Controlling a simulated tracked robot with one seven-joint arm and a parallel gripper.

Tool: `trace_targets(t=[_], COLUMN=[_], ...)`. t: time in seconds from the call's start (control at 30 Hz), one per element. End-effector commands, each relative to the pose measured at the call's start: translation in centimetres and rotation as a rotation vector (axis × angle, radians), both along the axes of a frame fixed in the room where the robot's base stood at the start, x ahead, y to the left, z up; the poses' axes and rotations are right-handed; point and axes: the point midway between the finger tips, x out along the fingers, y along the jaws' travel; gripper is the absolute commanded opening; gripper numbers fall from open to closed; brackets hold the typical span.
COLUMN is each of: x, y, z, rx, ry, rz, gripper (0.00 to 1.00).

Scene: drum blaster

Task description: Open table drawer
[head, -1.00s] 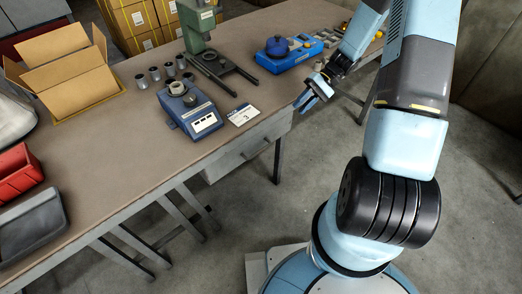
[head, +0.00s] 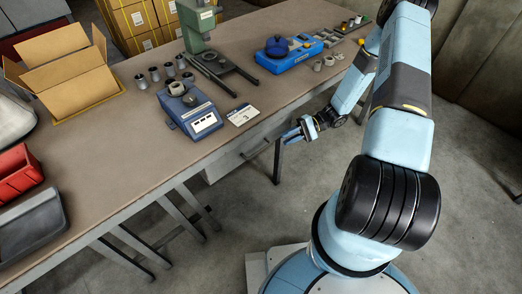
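The table drawer (head: 232,160) is a grey box front under the right part of the table's front edge, with a thin handle (head: 256,150) on it. The drawer looks closed. My gripper (head: 286,138) is light blue and dark, below tabletop height and just right of the drawer. Its fingers point left toward the drawer front, apart from the handle as far as I can see. The fingers overlap in this view, so their opening is hidden. No object shows in them.
The long brown table (head: 120,165) has a table leg (head: 277,162) close to my gripper. On top are a blue scale (head: 190,110), a white card (head: 243,115), a green press (head: 196,25) and a blue device (head: 287,52). The floor in front is clear.

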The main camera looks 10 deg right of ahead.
Motion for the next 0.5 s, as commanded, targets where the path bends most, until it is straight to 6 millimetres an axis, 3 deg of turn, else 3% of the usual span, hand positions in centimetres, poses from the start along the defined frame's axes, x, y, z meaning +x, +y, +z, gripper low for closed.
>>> trace_targets(t=[0.5], x=[-2.5], y=[8.4], z=[-1.9], rx=[0.001], ry=[0.003], rz=[0.002], gripper=[0.23])
